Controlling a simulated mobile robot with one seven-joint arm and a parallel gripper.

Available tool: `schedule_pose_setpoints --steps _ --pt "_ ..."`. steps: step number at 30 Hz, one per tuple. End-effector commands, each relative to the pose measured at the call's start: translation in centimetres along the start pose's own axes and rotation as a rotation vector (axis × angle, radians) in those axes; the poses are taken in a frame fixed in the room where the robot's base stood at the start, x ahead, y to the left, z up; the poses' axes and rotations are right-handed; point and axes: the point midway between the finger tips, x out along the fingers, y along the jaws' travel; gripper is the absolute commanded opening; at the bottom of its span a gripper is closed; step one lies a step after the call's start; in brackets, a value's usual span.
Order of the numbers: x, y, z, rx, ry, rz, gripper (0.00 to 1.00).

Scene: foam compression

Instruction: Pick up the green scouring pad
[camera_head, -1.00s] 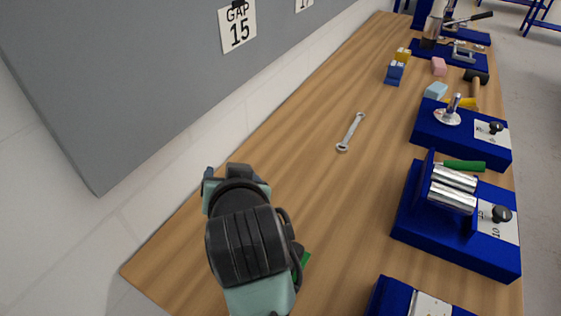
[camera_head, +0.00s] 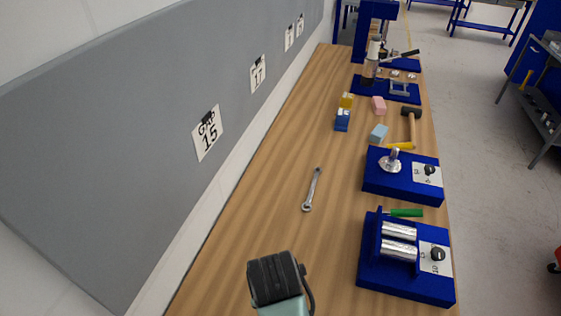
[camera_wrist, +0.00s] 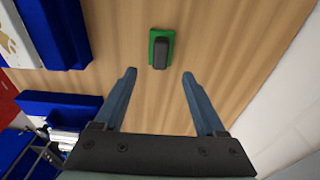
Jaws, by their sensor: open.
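The green scouring pad (camera_wrist: 152,49) lies on the wooden table in the wrist view, with a dark block-like part on top of it. My gripper (camera_wrist: 158,76) is open and empty. Its two blue-grey fingers stand apart, and the pad shows beyond the fingertips, roughly midway between them. No contact with the pad shows. In the head view only part of my arm shows at the bottom edge; the fingers and the pad are out of sight there.
The table (camera_head: 262,215) is largely clear around a wrench (camera_head: 312,189). Blue fixtures (camera_head: 405,290) with rollers and a knob line the right edge, near a green handle (camera_head: 406,212). Small blocks (camera_head: 379,133) and a hammer (camera_head: 411,125) lie farther back. A grey wall panel (camera_head: 130,150) borders the left.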

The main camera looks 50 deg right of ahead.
Motion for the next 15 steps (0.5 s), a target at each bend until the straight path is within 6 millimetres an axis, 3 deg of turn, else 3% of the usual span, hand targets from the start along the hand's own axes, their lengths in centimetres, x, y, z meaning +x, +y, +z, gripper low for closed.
schedule_pose_setpoints --steps 6,15 --pt "4.0 0.0 0.0 -0.001 -0.002 0.001 0.72" --pt "6.1 0.0 -0.1 -0.001 0.001 -0.001 0.72"
